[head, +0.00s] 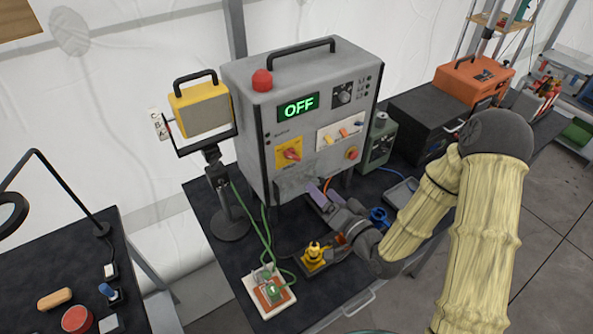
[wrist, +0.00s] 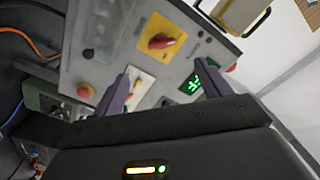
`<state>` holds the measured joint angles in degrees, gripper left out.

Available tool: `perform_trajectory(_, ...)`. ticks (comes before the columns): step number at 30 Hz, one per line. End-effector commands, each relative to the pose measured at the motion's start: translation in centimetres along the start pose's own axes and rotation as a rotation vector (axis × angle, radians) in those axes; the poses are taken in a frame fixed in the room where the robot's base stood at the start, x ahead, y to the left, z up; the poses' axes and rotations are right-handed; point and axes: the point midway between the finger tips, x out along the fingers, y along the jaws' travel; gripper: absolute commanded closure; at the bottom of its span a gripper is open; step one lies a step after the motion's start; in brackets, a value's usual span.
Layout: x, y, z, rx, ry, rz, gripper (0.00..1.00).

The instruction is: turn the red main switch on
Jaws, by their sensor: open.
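The red main switch (head: 290,153) is a rotary knob on a yellow plate, low on the left of the grey cabinet's front. The cabinet (head: 263,80) has a green display (head: 298,107) reading OFF. My gripper (head: 319,194) is below the switch near the cabinet's lower front, its fingers open and empty. In the wrist view the red knob (wrist: 161,42) on its yellow plate lies beyond the gap between the fingertips (wrist: 166,75), apart from both. The display (wrist: 192,83) is partly hidden behind a finger there.
A round red button (head: 351,153) and a white panel (head: 340,131) with small switches sit right of the switch. A yellow lamp on a stand (head: 231,214) is left. A socket board (head: 270,291) with green cable and a small yellow device (head: 315,256) lie in front.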

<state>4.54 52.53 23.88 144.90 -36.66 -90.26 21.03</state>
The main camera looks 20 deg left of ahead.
Motion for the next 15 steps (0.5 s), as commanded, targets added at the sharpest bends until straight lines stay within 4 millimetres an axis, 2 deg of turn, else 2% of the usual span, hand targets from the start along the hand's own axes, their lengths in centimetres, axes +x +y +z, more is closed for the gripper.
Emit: perform_trajectory(15, 1.4, 0.0, 0.4, 0.000, 0.002, -0.001, 0.24)
